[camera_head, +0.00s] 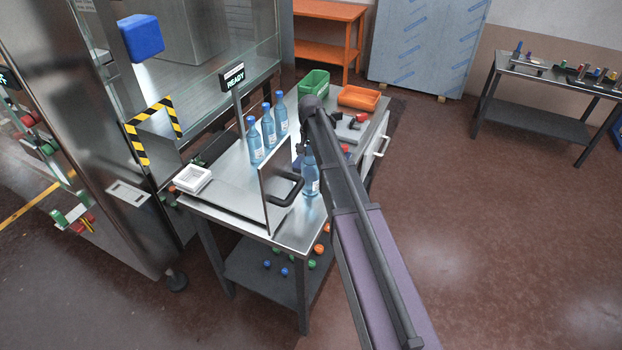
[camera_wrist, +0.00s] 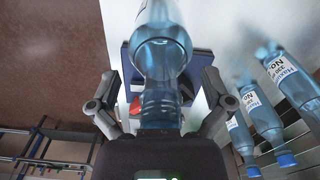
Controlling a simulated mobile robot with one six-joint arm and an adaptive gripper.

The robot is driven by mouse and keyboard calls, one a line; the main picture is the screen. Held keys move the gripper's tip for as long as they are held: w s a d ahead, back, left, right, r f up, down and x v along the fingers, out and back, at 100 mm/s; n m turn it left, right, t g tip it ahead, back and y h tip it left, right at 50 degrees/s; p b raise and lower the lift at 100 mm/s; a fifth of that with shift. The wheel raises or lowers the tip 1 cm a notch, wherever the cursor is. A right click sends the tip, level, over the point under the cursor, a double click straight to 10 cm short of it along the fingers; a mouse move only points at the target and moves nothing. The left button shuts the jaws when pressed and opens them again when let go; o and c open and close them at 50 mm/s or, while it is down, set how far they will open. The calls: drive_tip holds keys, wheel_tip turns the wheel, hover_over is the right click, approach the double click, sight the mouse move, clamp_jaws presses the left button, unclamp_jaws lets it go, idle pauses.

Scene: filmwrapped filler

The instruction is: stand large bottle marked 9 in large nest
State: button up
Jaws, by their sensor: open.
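A clear blue bottle (camera_wrist: 162,50) fills the middle of the wrist view, its neck towards my gripper (camera_wrist: 160,90). The gripper is open, with one finger on each side of the neck and visible gaps. No number 9 is readable. I cannot make out the large nest for certain.
A white tray (camera_head: 192,179) sits at the table's left end. Green (camera_head: 313,83) and orange (camera_head: 358,98) bins are at the far end. A READY sign (camera_head: 232,77) rises behind the table.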

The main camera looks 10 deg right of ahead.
idle(0.6)
drive_tip(key=shift+s, duration=0.1)
clamp_jaws()
